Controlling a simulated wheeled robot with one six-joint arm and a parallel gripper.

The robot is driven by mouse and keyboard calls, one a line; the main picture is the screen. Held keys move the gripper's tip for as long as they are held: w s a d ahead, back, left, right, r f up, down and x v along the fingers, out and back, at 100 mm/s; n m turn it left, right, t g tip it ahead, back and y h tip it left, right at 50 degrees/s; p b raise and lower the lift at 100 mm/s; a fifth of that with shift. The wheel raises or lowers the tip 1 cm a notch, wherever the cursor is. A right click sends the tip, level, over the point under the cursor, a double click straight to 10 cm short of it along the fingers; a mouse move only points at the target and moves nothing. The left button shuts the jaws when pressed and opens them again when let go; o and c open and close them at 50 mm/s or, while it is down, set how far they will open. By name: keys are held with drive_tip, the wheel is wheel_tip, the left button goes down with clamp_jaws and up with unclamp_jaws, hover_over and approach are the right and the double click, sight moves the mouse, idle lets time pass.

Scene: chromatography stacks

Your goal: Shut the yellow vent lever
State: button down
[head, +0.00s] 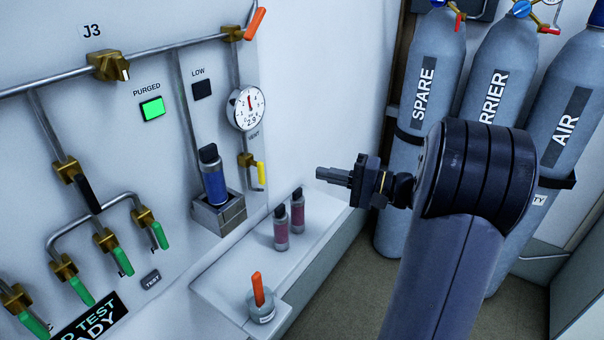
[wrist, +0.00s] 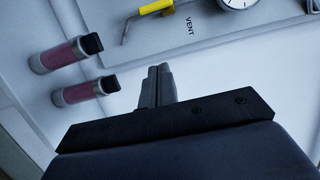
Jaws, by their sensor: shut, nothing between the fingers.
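The yellow vent lever (head: 261,174) hangs downward from a brass valve (head: 246,160) on the wall panel, below the gauge and the VENT label. In the wrist view the yellow lever (wrist: 156,6) shows at the top edge, partly cut off, lying roughly along a bent grey pipe end. My gripper (head: 320,173) is shut and empty, to the right of the lever in the head view, pointing left toward the panel. In the wrist view its fingertips (wrist: 160,70) are together and apart from the lever.
Two pink cartridges (head: 281,228) (head: 297,211) and an orange-handled item (head: 259,298) stand on the white ledge (head: 218,285) below. A blue cartridge (head: 214,181) sits in a holder left of the lever. The gauge (head: 244,107) is above. Gas cylinders (head: 428,70) stand behind my arm.

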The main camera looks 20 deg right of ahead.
sight(261, 173)
drive_tip(key=w+a, duration=0.1)
drive_tip(key=a, duration=0.2)
drive_tip(key=w+a+p, duration=0.1)
drive_tip(key=a, duration=0.2)
drive_tip(key=w+a, duration=0.2)
drive_tip(key=a, duration=0.1)
drive_tip(key=shift+w+a+r, duration=0.1)
drive_tip(key=shift+a, duration=0.15)
drive_tip(key=shift+s+a+p, duration=0.3)
drive_tip(key=shift+s+a, duration=0.05)
drive_tip(key=shift+a, duration=0.1)
